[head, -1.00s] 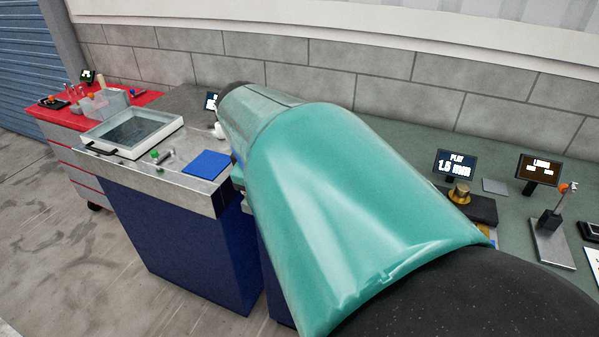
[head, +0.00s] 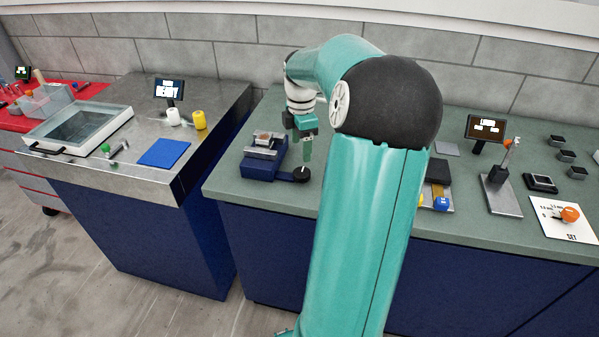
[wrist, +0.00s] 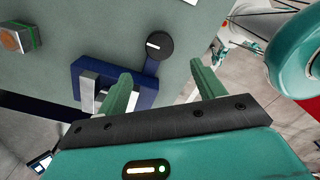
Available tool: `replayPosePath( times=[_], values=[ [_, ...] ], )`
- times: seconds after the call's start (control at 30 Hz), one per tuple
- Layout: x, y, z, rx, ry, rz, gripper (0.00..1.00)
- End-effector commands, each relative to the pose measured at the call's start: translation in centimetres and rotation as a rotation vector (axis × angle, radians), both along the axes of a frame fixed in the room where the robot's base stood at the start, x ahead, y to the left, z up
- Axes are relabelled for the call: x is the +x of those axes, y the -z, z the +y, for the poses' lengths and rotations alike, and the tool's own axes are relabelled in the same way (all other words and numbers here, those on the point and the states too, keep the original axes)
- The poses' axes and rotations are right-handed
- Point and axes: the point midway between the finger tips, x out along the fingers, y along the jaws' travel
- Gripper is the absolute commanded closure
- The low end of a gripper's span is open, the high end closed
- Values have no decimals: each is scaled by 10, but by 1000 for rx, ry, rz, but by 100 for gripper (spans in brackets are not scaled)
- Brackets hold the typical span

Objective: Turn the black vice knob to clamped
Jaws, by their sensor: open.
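The blue vice (head: 262,170) stands on the green-grey bench, with silver jaws and a small brown block (head: 263,139) at its top. Its round black knob (head: 301,174) is at the vice's right front. In the wrist view, the knob (wrist: 160,46) has a short white mark pointing left, and part of the blue vice body (wrist: 145,90) shows behind a finger. My gripper (head: 305,160) points down just above the knob. In the wrist view, my gripper (wrist: 160,70) is open and empty, its fingers spread either side of the knob's line. Whether they touch it I cannot tell.
Left of the bench stands a steel-topped table with a glass-lidded tray (head: 78,135), a blue pad (head: 164,153) and a yellow cylinder (head: 199,120). Right on the bench are a screen (head: 486,129), a stand (head: 502,190) and an orange knob (head: 569,214). Bench space is clear behind the vice.

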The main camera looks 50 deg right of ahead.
Motion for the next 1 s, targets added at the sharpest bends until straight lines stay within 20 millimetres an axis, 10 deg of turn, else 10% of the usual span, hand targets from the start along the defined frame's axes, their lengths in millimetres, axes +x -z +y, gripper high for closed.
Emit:
replayPosePath(
  times=[0.5,0.9,1.0],
  values=[
    [1,95,2,1,-2,0,32],
    [1,106,1,-1,-2,-1,32],
    [1,106,1,-1,-2,-1,48]
  ],
)
